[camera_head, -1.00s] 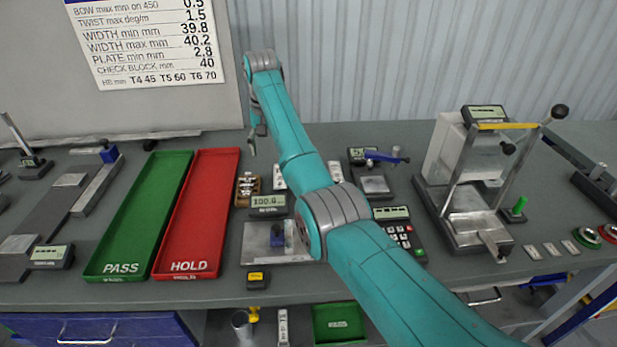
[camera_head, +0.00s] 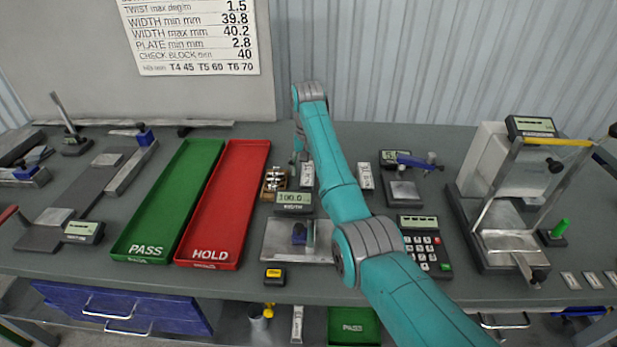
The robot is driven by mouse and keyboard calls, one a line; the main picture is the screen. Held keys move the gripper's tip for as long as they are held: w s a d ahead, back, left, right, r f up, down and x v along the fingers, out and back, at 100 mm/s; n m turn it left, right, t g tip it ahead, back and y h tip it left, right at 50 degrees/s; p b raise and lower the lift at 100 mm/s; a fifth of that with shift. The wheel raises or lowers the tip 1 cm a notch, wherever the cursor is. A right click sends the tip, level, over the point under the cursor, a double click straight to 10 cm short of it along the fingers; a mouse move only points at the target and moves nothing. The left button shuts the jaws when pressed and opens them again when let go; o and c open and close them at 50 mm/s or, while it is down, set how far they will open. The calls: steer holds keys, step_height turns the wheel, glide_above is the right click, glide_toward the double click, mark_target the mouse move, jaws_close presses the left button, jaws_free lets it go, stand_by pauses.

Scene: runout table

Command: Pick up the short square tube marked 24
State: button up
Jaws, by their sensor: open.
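No number 24 can be read on any piece in view, so I cannot tell which piece is the tube marked 24. My gripper (camera_head: 298,160) hangs at the far end of my teal arm, near the back of the bench. It is small and partly hidden by the arm; no piece shows in it. It is close to a small wooden rack (camera_head: 275,181) holding several small metal pieces and to a pale labelled piece (camera_head: 307,174). Another pale labelled piece (camera_head: 365,176) lies right of my arm.
A green PASS tray (camera_head: 165,210) and red HOLD tray (camera_head: 228,205) look empty. A width gauge (camera_head: 294,200) with a metal plate (camera_head: 280,247) stands in the middle. A keypad device (camera_head: 427,250) and a tall framed fixture (camera_head: 505,195) stand right. Drawers (camera_head: 130,305) are below.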

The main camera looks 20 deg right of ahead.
steer(key=shift+f, duration=0.85)
steer(key=c, duration=1.3)
steer(key=shift+c, duration=0.2)
steer(key=shift+r, duration=0.15)
